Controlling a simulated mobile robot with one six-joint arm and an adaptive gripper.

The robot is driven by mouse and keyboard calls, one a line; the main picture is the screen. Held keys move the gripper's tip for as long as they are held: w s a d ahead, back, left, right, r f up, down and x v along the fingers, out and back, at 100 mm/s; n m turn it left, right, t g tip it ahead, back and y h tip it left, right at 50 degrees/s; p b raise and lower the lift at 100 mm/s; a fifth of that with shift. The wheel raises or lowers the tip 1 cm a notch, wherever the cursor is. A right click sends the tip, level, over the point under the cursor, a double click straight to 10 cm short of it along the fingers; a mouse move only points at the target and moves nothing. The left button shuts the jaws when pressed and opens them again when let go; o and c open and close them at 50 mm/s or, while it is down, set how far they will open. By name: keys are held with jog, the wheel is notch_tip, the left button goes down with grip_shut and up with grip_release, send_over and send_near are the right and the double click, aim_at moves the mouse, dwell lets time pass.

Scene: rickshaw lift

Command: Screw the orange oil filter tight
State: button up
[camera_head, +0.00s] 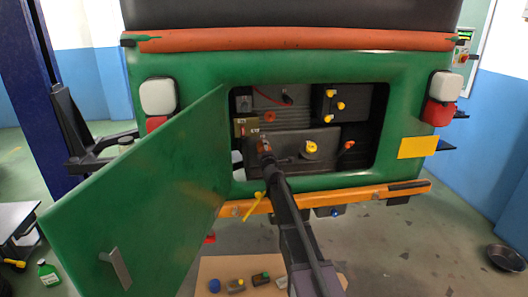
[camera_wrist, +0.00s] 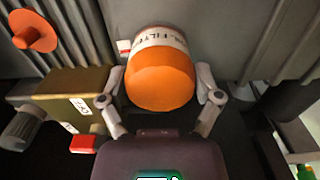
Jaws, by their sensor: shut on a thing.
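The orange oil filter (camera_wrist: 160,82) fills the upper middle of the wrist view. It has a white band with lettering around its far end, which sits against the grey engine block (camera_wrist: 225,22). My gripper (camera_wrist: 162,90) has one finger on each side of the filter and is shut on it. In the head view my gripper (camera_head: 264,147) reaches into the open engine bay of the green rickshaw. There the filter is small and mostly hidden by my gripper and arm. I cannot tell how tightly the filter is seated.
A brown box (camera_wrist: 72,92) and a red block (camera_wrist: 82,144) sit close left of my gripper. The open green door (camera_head: 150,190) stands left of the bay. A yellow cap (camera_head: 311,148) is right of my gripper. A yellow dipstick-like part (camera_head: 253,205) hangs near the orange bumper.

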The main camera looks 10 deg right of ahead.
jog(key=shift+w, duration=0.15)
jog(key=o, duration=1)
jog(key=shift+o, duration=0.2)
jog(key=s, duration=0.8)
jog(key=shift+s, duration=0.15)
jog(key=s, duration=1.1)
dwell(0.7)
